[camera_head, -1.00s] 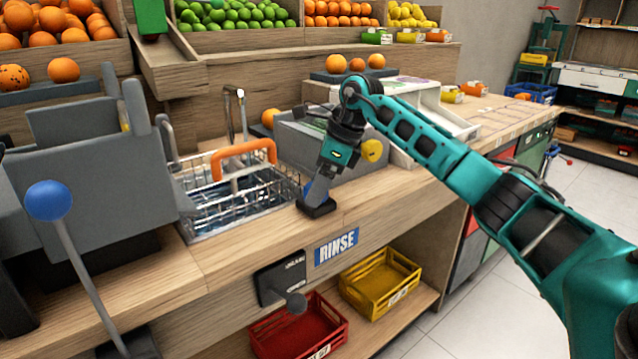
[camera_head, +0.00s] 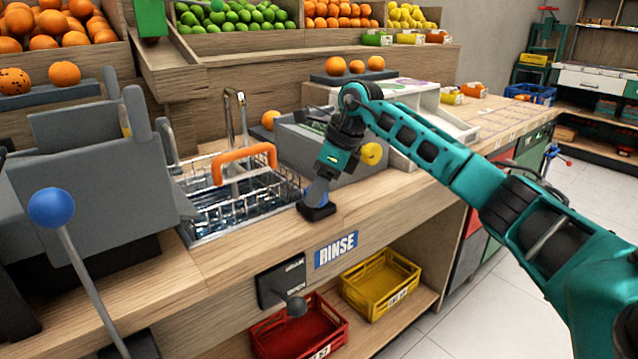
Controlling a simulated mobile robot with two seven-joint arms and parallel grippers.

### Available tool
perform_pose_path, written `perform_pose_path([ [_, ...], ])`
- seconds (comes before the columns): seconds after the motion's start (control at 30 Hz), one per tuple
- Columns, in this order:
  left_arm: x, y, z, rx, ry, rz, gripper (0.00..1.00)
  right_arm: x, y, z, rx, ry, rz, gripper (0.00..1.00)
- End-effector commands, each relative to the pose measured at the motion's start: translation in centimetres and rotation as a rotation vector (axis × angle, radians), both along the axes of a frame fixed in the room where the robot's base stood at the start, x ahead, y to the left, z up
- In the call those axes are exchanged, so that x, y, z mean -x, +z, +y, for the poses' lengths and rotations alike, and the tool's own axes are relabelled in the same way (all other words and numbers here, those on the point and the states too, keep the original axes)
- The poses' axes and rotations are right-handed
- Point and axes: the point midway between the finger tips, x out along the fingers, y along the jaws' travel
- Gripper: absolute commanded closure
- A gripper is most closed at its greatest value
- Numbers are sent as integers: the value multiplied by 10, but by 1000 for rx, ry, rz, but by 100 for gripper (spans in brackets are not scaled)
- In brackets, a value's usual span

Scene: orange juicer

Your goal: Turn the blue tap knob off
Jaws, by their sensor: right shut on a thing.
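The blue tap knob (camera_head: 319,191) sits on a small black base (camera_head: 317,211) at the counter's front edge, right of the sink. My right gripper (camera_head: 325,179) comes down over it from above and is shut on it, hiding most of the knob. The metal tap (camera_head: 241,104) rises behind the sink. A pale streak below its spout looks like water, but I cannot tell clearly whether it flows. The sink holds a wire basket (camera_head: 215,222) with an orange handle (camera_head: 243,162). My left gripper is out of view.
A grey juicer (camera_head: 92,172) and a blue-balled lever (camera_head: 51,207) stand at left. A grey box (camera_head: 345,165) stands close behind my right gripper. Below the counter are a black lever (camera_head: 293,304), a red crate (camera_head: 345,325) and a yellow crate (camera_head: 415,275).

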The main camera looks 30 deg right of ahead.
Motion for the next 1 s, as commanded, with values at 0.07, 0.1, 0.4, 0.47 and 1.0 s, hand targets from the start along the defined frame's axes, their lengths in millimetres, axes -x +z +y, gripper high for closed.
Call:
perform_pose_path([
  [0.07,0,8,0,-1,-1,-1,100,1,3,0,1,-51,0,78],
  [0.1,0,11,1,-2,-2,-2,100,1,3,0,1,-83,2,78],
  [0.4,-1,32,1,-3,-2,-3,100,2,3,2,1,-358,-1,78],
  [0.47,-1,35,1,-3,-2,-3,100,2,3,3,2,-414,0,78],
  [1.0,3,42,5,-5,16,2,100,1,1,6,0,-927,-2,78],
])
